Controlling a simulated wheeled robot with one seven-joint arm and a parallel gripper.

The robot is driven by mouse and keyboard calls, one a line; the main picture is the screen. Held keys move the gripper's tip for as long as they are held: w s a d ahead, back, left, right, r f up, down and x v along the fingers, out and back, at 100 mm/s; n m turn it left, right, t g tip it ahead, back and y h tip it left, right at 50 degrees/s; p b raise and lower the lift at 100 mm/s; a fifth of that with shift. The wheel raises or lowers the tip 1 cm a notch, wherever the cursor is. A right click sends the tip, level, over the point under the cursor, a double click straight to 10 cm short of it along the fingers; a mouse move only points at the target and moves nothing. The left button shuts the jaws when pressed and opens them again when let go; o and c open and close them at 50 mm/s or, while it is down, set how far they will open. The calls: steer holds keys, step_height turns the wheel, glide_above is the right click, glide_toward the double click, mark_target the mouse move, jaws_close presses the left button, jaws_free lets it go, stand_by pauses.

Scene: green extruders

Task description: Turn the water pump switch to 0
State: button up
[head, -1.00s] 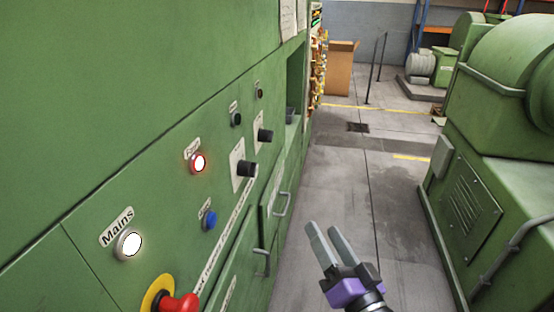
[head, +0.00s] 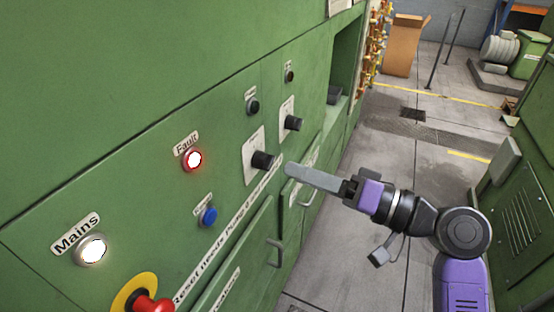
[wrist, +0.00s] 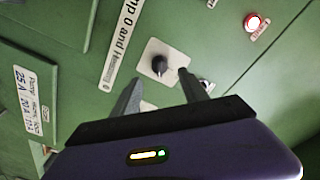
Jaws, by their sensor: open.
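Two black rotary knobs on white plates stick out of the green cabinet panel in the head view, a nearer knob (head: 262,160) and a farther knob (head: 292,122). I cannot read which is the water pump switch. My gripper (head: 290,171) points left at the panel, its fingertips just right of the nearer knob. In the wrist view one knob (wrist: 159,66) on its white plate appears between and beyond the open fingers (wrist: 160,78). The jaws hold nothing. The knob's exact setting is too small to read.
A lit red Fault lamp (head: 194,159), a blue button (head: 209,216), a lit Mains lamp (head: 92,249) and a red emergency knob (head: 150,303) share the panel. Door handles (head: 275,254) stick out below. A green machine (head: 520,205) stands right; floor (head: 340,240) lies between.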

mark_target(272, 164)
steer(key=p+x, duration=0.1)
steer(key=x, duration=0.6)
steer(key=shift+c, duration=0.2)
jaws_close()
